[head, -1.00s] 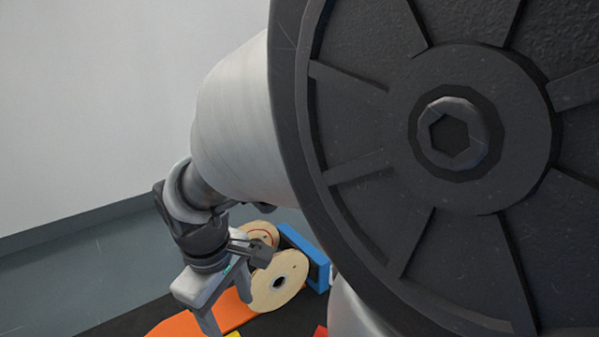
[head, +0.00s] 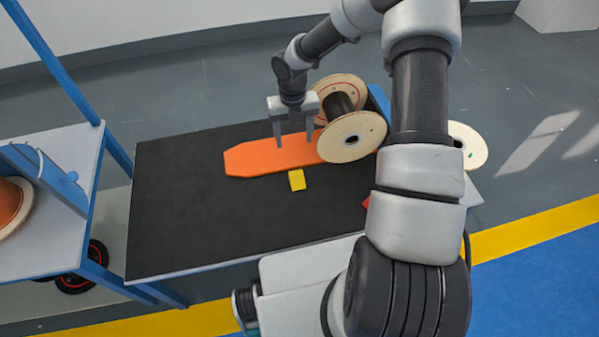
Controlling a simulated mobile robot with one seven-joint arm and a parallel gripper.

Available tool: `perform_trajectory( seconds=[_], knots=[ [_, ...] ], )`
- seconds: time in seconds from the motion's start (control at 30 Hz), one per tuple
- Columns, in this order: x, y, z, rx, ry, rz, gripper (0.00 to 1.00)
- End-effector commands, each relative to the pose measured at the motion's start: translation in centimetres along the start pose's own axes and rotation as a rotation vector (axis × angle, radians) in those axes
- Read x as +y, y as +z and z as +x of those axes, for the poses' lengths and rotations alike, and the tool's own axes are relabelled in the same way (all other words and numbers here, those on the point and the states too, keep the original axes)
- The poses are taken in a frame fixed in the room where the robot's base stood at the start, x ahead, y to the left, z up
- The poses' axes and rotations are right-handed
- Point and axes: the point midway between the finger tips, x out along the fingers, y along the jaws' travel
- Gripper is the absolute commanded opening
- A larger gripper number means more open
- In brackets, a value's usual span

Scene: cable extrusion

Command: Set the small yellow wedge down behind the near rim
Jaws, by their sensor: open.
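The small yellow wedge (head: 297,180) lies on the black table top, just on the near side of the orange board. My gripper (head: 295,142) is open and empty, with its two fingers pointing down over the orange board (head: 255,158), beyond the wedge. The spool (head: 352,137) lies on its side at the right end of the board, its wooden rims upright and a dark core between them. Its near rim (head: 350,138) faces me and stands to the right of and beyond the wedge. My arm hides part of the table's right side.
The black table (head: 195,210) is clear at left and in front. A blue piece (head: 379,100) stands behind the spool, and a red piece (head: 366,202) shows beside my arm. A blue-framed cart (head: 60,200) with another spool (head: 12,205) is at left.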

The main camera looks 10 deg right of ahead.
Motion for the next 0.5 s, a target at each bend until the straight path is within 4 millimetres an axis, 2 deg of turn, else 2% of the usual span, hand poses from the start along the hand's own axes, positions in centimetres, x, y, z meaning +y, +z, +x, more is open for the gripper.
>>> perform_trajectory(
  seconds=[0.17, 0.5],
  knots=[
    [0.2, -0.1, 2.5, 0.006, 0.008, -0.03, 0.61],
    [0.2, -0.2, 9.9, 0.006, 0.007, -0.026, 0.61]
  ],
)
